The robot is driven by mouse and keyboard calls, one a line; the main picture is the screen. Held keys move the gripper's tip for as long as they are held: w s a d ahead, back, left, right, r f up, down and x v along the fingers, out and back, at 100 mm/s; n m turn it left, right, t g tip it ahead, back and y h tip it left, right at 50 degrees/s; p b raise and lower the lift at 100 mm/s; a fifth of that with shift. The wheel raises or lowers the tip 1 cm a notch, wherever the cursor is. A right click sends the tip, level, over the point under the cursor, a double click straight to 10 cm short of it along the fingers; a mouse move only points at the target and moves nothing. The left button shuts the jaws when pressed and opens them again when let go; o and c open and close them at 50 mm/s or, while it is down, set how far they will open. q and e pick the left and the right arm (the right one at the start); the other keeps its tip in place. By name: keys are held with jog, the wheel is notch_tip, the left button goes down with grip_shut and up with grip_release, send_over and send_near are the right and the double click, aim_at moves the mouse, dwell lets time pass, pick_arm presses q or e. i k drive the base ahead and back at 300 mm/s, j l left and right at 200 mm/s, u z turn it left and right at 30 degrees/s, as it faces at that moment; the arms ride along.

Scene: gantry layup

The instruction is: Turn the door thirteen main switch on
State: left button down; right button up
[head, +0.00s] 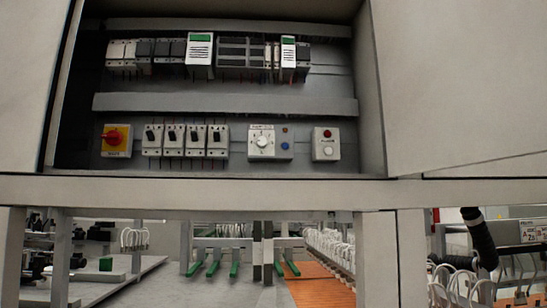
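An open grey cabinet holds a red rotary knob on a yellow plate, which looks like the main switch (115,140), at the lower left of its back panel. The small label under the knob is too blurred to read, and I cannot tell whether it is set on or off. No marking for door thirteen is readable. Neither of my grippers shows in the head view.
Right of the switch are several breakers (185,139), a white selector knob (263,142) and a red-and-white button box (326,144). The cabinet's lower edge (250,190) runs below them. A grey panel (460,85) stands at the right.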

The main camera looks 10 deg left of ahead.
aim_at(113, 138)
jog(key=j+u, duration=0.1)
jog(key=u, duration=1.15)
